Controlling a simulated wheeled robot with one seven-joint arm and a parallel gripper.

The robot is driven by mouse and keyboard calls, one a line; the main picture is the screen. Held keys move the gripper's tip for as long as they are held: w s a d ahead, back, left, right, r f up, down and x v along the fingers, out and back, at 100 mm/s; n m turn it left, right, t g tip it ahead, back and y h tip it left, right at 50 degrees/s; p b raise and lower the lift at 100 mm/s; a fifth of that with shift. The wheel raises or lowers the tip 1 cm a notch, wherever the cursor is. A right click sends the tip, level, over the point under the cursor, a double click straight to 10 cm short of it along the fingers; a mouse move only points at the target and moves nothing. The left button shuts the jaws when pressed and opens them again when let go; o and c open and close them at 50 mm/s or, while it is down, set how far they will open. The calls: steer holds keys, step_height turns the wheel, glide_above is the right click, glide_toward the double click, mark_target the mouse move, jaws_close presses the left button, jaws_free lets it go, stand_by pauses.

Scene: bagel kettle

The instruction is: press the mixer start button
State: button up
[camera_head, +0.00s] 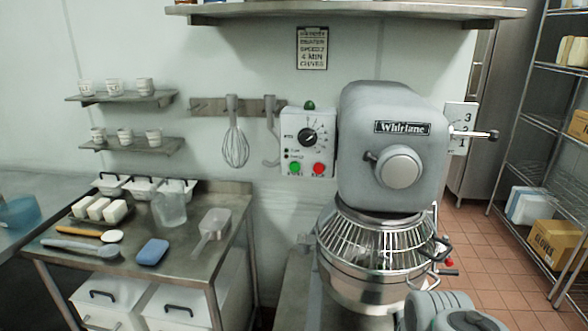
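The grey mixer (392,150), marked "Whirlane", stands right of the middle. A white control box (291,130) is on its left side. The box has a black dial (308,137), a green button (294,167) at lower left and a red button (318,168) beside it. Labels under the buttons are too small to read surely. A dark green knob or lamp (309,105) sits on top of the box. Part of my arm shows at the bottom edge, right of the middle, below and in front of the mixer bowl. My gripper's fingers are not in view. Nothing covers the buttons.
The wire guard (375,245) and bowl (365,290) jut forward below the mixer head. A lever (475,134) sticks out at right. A whisk (235,147) hangs left of the control box. A steel table (190,260) with utensils stands left. Overhead is a shelf (350,10).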

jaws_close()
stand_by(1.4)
